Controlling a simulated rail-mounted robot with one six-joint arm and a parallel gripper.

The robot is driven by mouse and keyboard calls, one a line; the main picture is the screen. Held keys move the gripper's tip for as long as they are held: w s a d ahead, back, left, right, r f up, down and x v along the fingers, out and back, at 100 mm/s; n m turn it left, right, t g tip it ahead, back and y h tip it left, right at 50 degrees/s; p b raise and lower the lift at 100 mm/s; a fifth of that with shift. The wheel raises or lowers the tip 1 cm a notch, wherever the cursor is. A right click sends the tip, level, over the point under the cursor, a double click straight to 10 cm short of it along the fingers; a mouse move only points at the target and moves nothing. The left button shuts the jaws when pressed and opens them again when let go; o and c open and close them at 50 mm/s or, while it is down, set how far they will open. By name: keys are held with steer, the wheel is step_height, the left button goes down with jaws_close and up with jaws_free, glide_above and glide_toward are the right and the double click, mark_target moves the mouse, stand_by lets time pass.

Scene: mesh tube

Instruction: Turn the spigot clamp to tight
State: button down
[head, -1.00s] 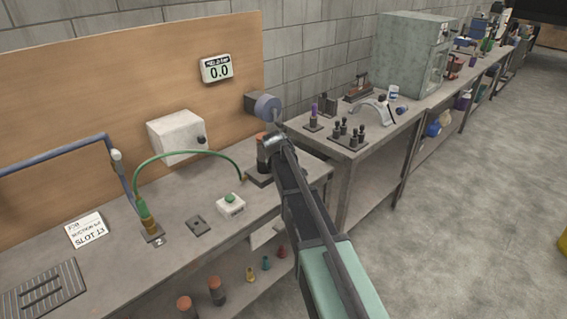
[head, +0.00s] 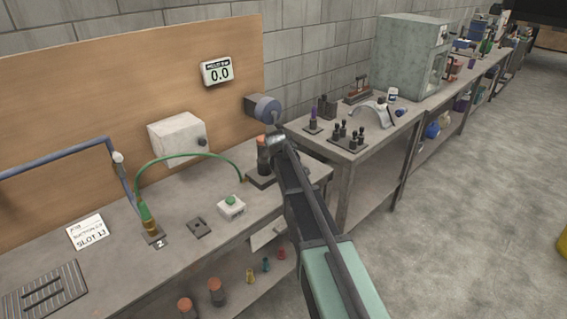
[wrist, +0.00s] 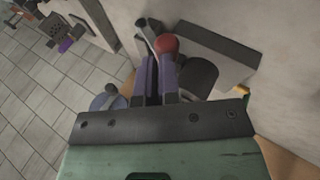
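A brass fitting (head: 149,226) with a green hose stands at the bench's left, below a blue pipe. I cannot tell for certain which part is the spigot clamp. A dark cylinder with an orange-red top (head: 261,141) stands on a dark base near the bench's right end. My gripper (head: 274,139) is beside its top in the head view, with the fingers hard to make out there. In the wrist view, my two fingers (wrist: 158,57) are close together just short of a red knob (wrist: 166,43). Contact with it and anything between the fingers are unclear.
A second bench (head: 335,152) stands right; the floor (head: 455,220) is clear.

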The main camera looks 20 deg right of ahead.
steer(key=a+p+v, duration=0.2)
steer(key=p+v, duration=0.7)
steer(key=v, duration=0.4)
steer(key=w+d+r+m+g+y+p, duration=0.1)
steer(key=w+d+r+m+g+p, duration=0.15)
steer(key=w+d+r+p, duration=0.5)
step_height(320, 180, down, 18)
steer(key=g+y+b, duration=0.3)
steer(key=b, duration=1.1)
steer(key=shift+r+g, duration=0.1)
steer(key=shift+g, duration=0.15)
steer(key=shift+r, duration=0.1)
